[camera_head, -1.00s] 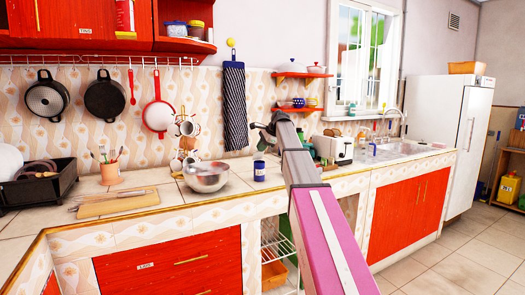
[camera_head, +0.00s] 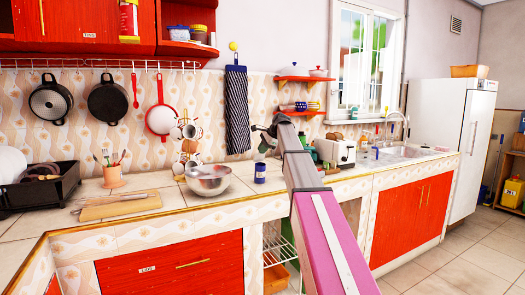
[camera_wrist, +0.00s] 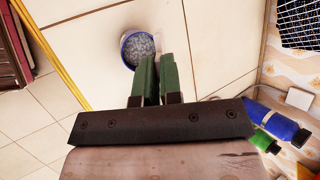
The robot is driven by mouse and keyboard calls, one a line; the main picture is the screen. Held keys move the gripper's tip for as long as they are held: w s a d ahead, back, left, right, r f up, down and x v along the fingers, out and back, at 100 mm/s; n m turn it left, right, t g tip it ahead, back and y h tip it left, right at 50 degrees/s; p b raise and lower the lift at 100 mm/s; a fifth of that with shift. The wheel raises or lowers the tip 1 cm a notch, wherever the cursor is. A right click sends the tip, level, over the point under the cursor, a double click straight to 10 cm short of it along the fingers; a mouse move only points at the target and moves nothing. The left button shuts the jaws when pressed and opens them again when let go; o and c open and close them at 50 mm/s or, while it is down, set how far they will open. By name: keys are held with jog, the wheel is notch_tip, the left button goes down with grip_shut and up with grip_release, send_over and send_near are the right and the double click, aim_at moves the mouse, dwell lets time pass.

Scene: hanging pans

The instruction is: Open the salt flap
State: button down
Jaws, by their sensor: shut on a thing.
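The salt container (camera_head: 260,173) is a small blue tub with a pale label, upright on the counter to the right of a steel bowl. In the wrist view the container (camera_wrist: 138,48) shows from above, a blue rim around a grey speckled round top. I cannot make out a separate flap. My gripper (camera_head: 263,146) is over the counter, above the container in the head view. In the wrist view my gripper (camera_wrist: 156,58) has its green fingers close together at the lower right of the container's rim.
The steel bowl (camera_head: 208,180) and a mug tree (camera_head: 190,140) stand left of the container. A toaster (camera_head: 336,151) stands to the right. Blue (camera_wrist: 277,121) and green (camera_wrist: 264,140) bottles lie in the wrist view's right side. The counter's front edge (camera_wrist: 55,60) is near the container.

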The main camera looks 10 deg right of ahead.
dwell(0.8)
jog(key=c, duration=1.3)
grip_release()
jog(key=shift+o, duration=0.2)
jog(key=v, duration=1)
jog(key=shift+s+r, duration=0.2)
jog(key=shift+r, duration=0.15)
jog(key=shift+d, duration=0.15)
